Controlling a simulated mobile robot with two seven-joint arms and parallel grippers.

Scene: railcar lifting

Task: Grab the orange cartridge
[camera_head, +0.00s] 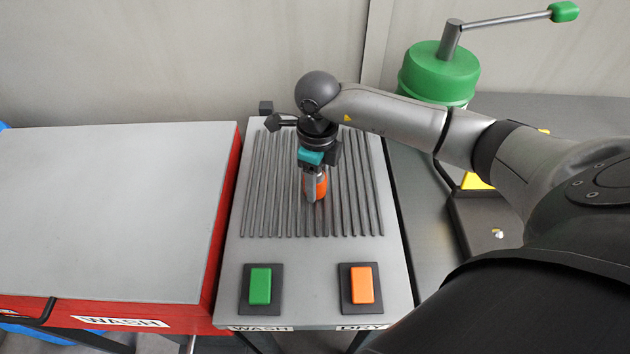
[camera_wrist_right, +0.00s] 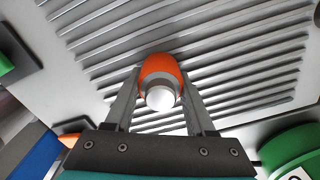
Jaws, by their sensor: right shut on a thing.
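The orange cartridge (camera_head: 321,186) stands on the ribbed part of the grey counter in the head view, partly hidden by my gripper. In the right wrist view the cartridge (camera_wrist_right: 159,68) shows an orange body with a round silver-white end toward the camera. My right gripper (camera_head: 315,190) comes down from above and is shut on the cartridge, with a finger on each side; it also shows in the right wrist view (camera_wrist_right: 160,98). I cannot tell whether the cartridge still touches the ribs. My left gripper is not in view.
A green button (camera_head: 260,286) and an orange button (camera_head: 362,285) sit at the counter's front. A red box with a grey lid (camera_head: 110,210), labelled WASH, stands at left. A green-topped device with a lever (camera_head: 440,72) stands at back right. The ribbed area (camera_head: 270,200) is otherwise clear.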

